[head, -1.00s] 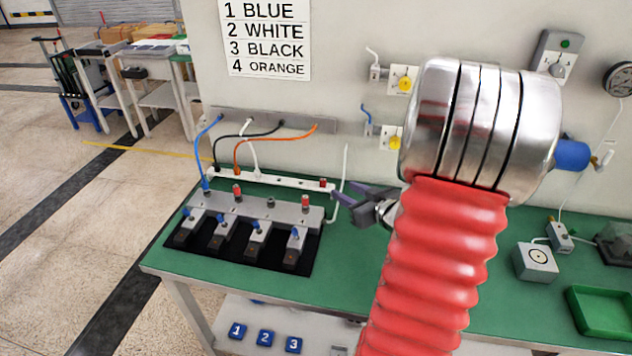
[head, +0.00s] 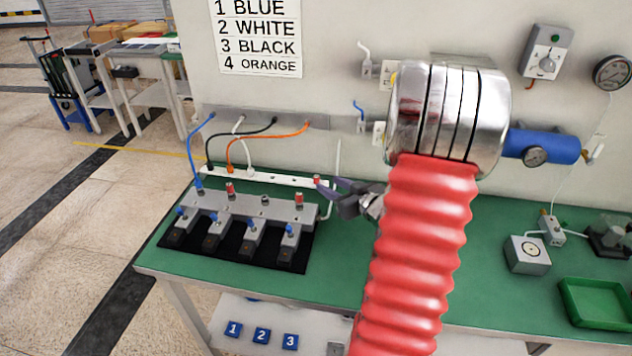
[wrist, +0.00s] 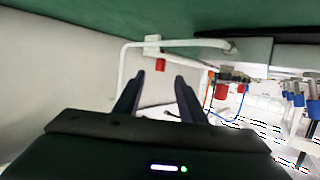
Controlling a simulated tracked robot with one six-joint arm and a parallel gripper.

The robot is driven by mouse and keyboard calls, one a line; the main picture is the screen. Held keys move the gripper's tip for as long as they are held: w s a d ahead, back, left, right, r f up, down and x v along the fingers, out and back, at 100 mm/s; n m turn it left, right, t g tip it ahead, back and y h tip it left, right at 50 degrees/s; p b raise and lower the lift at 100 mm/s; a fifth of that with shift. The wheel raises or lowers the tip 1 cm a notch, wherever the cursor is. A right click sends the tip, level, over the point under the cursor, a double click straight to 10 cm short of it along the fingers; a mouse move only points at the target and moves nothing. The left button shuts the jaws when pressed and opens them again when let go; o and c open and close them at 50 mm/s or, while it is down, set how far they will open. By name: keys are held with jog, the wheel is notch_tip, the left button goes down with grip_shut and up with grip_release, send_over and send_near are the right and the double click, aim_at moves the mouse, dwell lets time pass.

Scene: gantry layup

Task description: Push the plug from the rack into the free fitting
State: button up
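The red plug (head: 317,181) stands at the right end of the white rack (head: 275,178), behind the grey block. In the wrist view it (wrist: 160,64) appears centred between my fingertips, slightly beyond them. My gripper (head: 326,188) is open, its two dark fingers apart and pointing left at the plug; in the wrist view my gripper (wrist: 160,78) holds nothing. I cannot tell whether a finger touches the plug. The grey block (head: 247,207) has a bare dark fitting (head: 265,200), third from left. Its second and fourth fittings carry red plugs; the first takes the blue hose.
Blue hose (head: 189,150), black hose (head: 225,138) and orange hose (head: 265,136) arch between the wall strip and the rack area. A white pipe (head: 337,165) stands just behind my gripper. A green tray (head: 597,303) lies far right.

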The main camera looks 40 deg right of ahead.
aim_at(318, 178)
jog(key=shift+x, duration=1.6)
jog(key=shift+x, duration=2.55)
jog(key=shift+r, duration=0.1)
grip_shut()
